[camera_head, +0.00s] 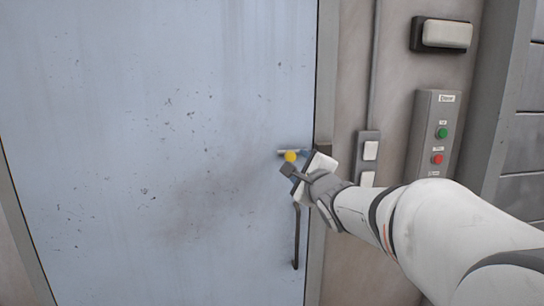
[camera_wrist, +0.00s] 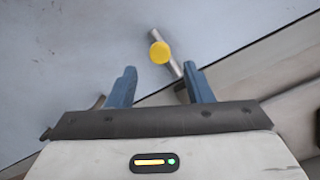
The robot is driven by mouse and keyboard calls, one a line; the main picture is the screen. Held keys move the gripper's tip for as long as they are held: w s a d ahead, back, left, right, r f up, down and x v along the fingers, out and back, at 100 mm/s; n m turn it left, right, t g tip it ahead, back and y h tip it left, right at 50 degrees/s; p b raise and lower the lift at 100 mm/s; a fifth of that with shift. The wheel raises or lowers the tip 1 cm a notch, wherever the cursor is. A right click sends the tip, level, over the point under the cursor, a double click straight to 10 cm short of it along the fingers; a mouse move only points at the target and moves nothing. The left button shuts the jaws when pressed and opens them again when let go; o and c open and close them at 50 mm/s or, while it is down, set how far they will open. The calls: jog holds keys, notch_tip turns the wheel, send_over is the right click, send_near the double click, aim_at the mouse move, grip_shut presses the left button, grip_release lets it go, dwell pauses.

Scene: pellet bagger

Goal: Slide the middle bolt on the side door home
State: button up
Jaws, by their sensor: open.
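The side door (camera_head: 160,130) is a scuffed pale blue panel. A short metal bolt (camera_head: 282,152) with a round yellow knob (camera_head: 290,156) sits near its right edge. In the wrist view the bolt (camera_wrist: 167,50) is a grey rod running down to the right, with the yellow knob (camera_wrist: 160,52) on it. My gripper (camera_head: 293,168) is at the door's right edge, close to the knob. In the wrist view its two blue fingers (camera_wrist: 160,84) are apart, with the knob just beyond their tips and nothing held. The bolt's right end is partly hidden by the fingers.
A dark vertical door handle (camera_head: 296,238) is just below my gripper. The door face to the left is clear.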

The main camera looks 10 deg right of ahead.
aim_at(291, 158)
jog(key=w, duration=0.5)
jog(key=w+a, duration=0.1)
jog(key=w, duration=0.1)
jog(key=shift+w, duration=0.25)
jog(key=shift+c, duration=0.4)
grip_shut()
